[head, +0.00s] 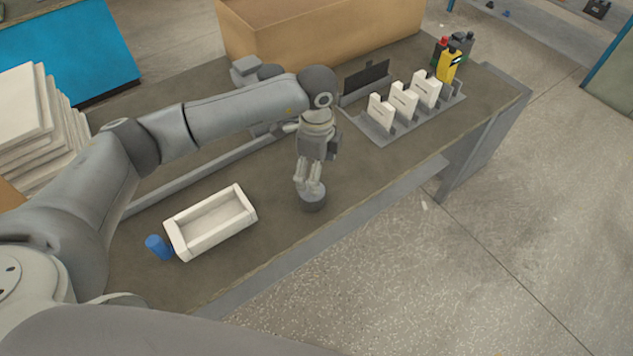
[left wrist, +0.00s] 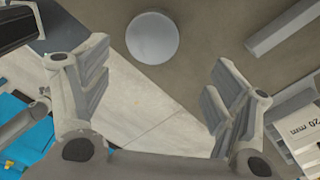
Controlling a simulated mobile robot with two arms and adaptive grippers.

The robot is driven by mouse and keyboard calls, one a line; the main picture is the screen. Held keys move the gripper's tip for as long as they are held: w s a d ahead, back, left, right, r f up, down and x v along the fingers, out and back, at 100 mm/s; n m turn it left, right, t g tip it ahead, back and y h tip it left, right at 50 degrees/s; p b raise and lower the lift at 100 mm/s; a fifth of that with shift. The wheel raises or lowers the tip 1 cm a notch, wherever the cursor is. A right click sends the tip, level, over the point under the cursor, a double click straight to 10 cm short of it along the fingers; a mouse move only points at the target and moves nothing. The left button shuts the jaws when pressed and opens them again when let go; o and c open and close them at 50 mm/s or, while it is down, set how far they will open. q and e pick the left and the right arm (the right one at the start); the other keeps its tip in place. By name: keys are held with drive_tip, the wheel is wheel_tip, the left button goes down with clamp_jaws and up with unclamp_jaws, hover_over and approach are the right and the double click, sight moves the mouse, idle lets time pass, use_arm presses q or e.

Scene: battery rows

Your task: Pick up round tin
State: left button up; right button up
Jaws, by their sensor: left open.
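The round tin (head: 314,203) is a short grey cylinder standing upright on the bench near its front edge. In the left wrist view its pale round lid (left wrist: 152,38) shows at the top, beyond the fingertips. My left gripper (head: 309,187) points down just above the tin, and its fingers partly cover the tin in the head view. In the left wrist view the left gripper (left wrist: 152,85) is open, with its fingers wide apart and nothing between them. Whether a finger touches the tin cannot be told. My right gripper is not in view.
A grey rack (head: 380,134) with white upright plates and several bottles (head: 449,65) are at the right. A cardboard box (head: 330,35) is behind. The bench between tin and rack is clear.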

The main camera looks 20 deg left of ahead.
sight(312, 196)
use_arm(q)
drive_tip(key=f, duration=0.1)
drive_tip(key=s+f, duration=0.1)
drive_tip(key=f, duration=0.1)
drive_tip(key=shift+s, duration=0.2)
drive_tip(key=shift+w+f, duration=0.1)
drive_tip(key=shift+f, duration=0.25)
drive_tip(key=f+p, duration=0.1)
drive_tip(key=f, duration=0.1)
drive_tip(key=a+f+p, duration=0.1)
drive_tip(key=f, duration=0.1)
drive_tip(key=shift+f, duration=0.6)
drive_tip(key=shift+w+d, duration=0.1)
drive_tip(key=shift+c, duration=1.5)
drive_tip(key=c, duration=0.9)
drive_tip(key=shift+c, duration=0.6)
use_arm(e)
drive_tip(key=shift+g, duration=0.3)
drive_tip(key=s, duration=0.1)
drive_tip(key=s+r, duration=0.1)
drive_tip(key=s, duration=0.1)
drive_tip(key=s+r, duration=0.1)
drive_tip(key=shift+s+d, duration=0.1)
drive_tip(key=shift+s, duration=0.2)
